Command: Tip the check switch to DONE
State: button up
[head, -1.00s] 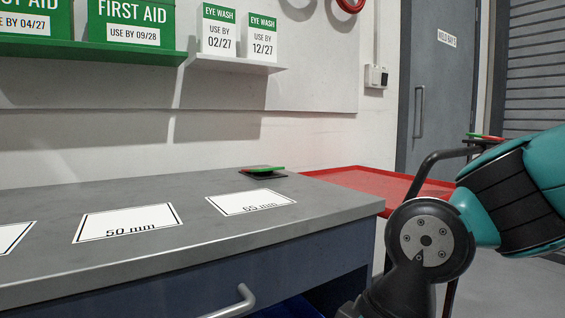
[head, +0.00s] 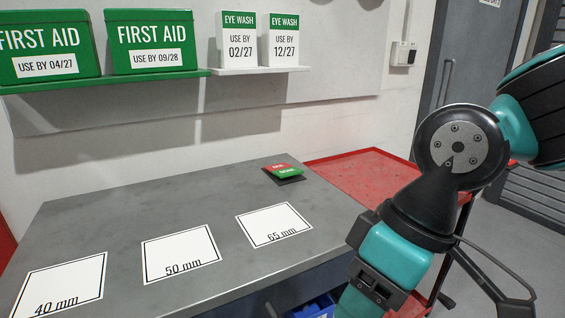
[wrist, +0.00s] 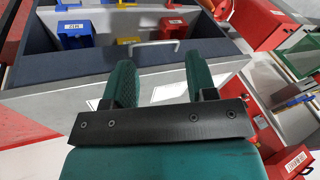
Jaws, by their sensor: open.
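The check switch (head: 284,172) is a small rocker on a dark base at the back right of the grey bench. Its red part faces the back left and its green part the front; both bear small lettering too blurred to read surely. I cannot tell clearly which side is down. My arm stands at the right in the head view, apart from the switch, and its fingers are outside that view. In the wrist view my gripper (wrist: 160,80) shows two teal fingers, spread apart with nothing between them. I do not make out the switch in the wrist view.
White cards marked 40 mm (head: 60,285), 50 mm (head: 181,252) and 65 mm (head: 273,225) lie on the bench (head: 120,200). A red tray table (head: 375,180) adjoins its right. First-aid boxes (head: 150,40) stand on a shelf above.

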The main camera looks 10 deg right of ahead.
aim_at(281, 171)
jog(key=k, duration=0.65)
jog(key=z, duration=0.25)
jog(key=i, duration=1.5)
jog(key=u, duration=0.35)
